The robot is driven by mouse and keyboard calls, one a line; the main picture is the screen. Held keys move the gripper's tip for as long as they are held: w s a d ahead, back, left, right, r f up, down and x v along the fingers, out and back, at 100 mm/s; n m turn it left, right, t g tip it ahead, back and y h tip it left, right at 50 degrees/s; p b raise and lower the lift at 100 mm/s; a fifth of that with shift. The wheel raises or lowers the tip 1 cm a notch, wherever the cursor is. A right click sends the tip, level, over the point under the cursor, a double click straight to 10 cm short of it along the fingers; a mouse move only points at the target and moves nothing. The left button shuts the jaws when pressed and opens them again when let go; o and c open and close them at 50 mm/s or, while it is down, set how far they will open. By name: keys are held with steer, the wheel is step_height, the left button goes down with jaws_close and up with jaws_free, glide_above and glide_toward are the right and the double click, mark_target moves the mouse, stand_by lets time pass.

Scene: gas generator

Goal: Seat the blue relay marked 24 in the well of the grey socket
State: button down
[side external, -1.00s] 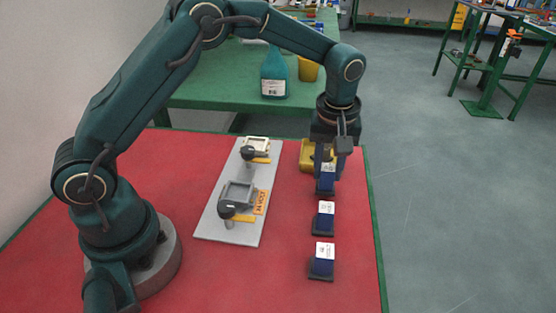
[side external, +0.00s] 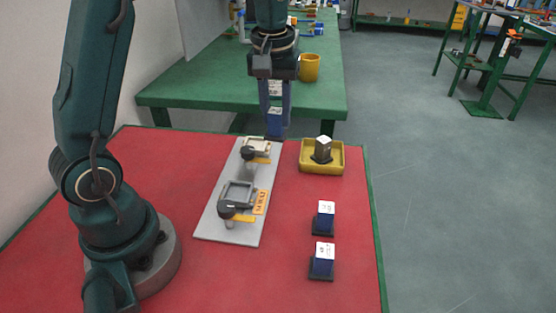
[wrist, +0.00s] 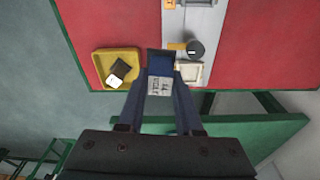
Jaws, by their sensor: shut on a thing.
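My gripper (side external: 274,122) is shut on a blue relay (side external: 274,116), held upright above the far end of the grey plate. The relay also shows between the fingers in the wrist view (wrist: 160,63), its white label facing the camera; the print is too small to read surely. The grey socket (side external: 237,193) stands on the near part of the plate, its well empty, nearer the arm's base than my gripper. A black-knobbed lever (side external: 227,210) is beside it.
A cream socket (side external: 257,145) with a black knob (side external: 248,153) stands at the plate's far end, close to the held relay. Two more blue relays (side external: 324,219) (side external: 321,262) stand on the red table at right.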

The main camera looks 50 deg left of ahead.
steer(key=s+a+r+n, duration=0.1)
steer(key=s+a, duration=0.3)
steer(key=s, duration=0.5)
steer(key=s+a+r, duration=0.2)
steer(key=s+a, duration=0.1)
steer(key=s, duration=0.5)
steer(key=w+d+f, duration=0.2)
steer(key=d, duration=0.1)
steer(key=w+d+f, duration=0.2)
steer(key=d, duration=0.1)
steer(key=w+d+f, duration=0.2)
steer(key=f, duration=0.1)
steer(key=shift+d, duration=0.4)
steer(key=shift+w+f, duration=0.15)
steer(key=shift+f, duration=1.9)
steer(key=shift+f, duration=0.1)
steer(key=c, duration=0.6)
jaws_free()
